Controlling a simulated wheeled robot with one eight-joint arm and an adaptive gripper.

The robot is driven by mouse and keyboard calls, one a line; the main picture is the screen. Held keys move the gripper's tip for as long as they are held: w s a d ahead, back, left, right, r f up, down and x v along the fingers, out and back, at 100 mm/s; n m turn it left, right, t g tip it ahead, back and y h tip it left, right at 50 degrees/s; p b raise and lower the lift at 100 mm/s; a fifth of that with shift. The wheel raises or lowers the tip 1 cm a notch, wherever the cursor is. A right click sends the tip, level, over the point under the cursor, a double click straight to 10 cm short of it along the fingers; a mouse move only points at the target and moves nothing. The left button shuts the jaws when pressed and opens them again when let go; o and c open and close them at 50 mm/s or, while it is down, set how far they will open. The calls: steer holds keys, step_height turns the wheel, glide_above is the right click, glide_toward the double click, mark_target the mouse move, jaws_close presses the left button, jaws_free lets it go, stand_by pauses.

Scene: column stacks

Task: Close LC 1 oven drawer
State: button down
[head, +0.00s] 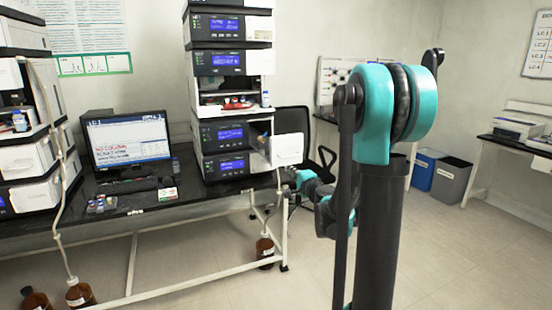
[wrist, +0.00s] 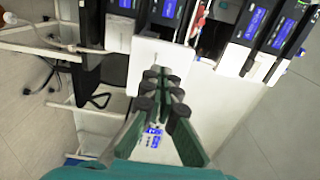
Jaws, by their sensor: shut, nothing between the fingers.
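The LC 1 stack (head: 231,95) stands on the dark bench at the centre of the head view. A white panel (head: 287,150), which looks like the oven drawer front, stands out from the lower right side of the stack. In the wrist view a white panel (wrist: 165,50) lies just beyond my fingertips, apparently the same one. My gripper (wrist: 160,78) is shut and empty, its dark green fingers with black pads pointing at this panel. I cannot tell whether they touch it. In the head view my arm reaches low, below and right of the panel.
A computer monitor (head: 127,138) and keyboard stand left of the stack on the bench (head: 160,205). Another instrument stack (head: 30,120) is at the far left. A black chair (head: 297,125) is behind the panel. Brown bottles (head: 265,250) stand on the floor.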

steer(key=x, duration=1.4)
glide_toward(255, 148)
steer(key=w+a+r, duration=0.1)
steer(key=w, duration=0.2)
steer(key=w+a+r, duration=0.1)
steer(key=w+r, duration=0.1)
steer(key=w, duration=0.1)
steer(key=w+a+r, duration=0.1)
steer(key=w+r, duration=0.1)
steer(key=w, duration=0.1)
steer(key=shift+a, duration=0.2)
